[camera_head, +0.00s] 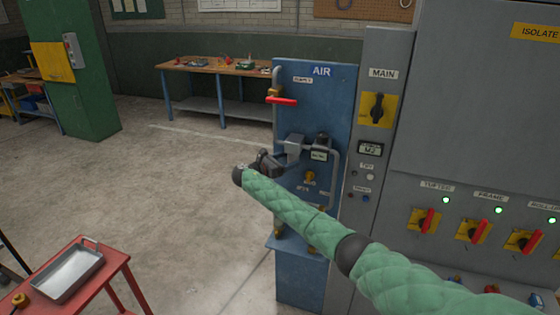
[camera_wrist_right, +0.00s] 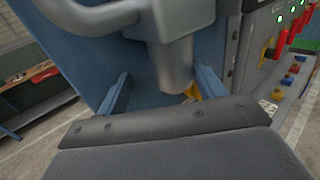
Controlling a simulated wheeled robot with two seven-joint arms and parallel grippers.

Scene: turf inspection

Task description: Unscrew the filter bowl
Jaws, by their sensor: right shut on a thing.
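The filter bowl (camera_wrist_right: 174,65) is a grey cylinder hanging under the grey filter body (camera_wrist_right: 165,18) in the right wrist view. My right gripper (camera_head: 275,160) is at the filter on the blue air panel (camera_head: 335,95). In the head view the grey filter body also shows (camera_head: 296,145), while the gripper and wrist cover most of the bowl. My left gripper is not in view.
A red-handled valve (camera_head: 282,100) sits above the filter. A grey electrical cabinet (camera_head: 460,120) with red switches stands to the right. A red trolley (camera_head: 100,270) with a metal tray (camera_head: 68,272) is at lower left. The floor between is clear.

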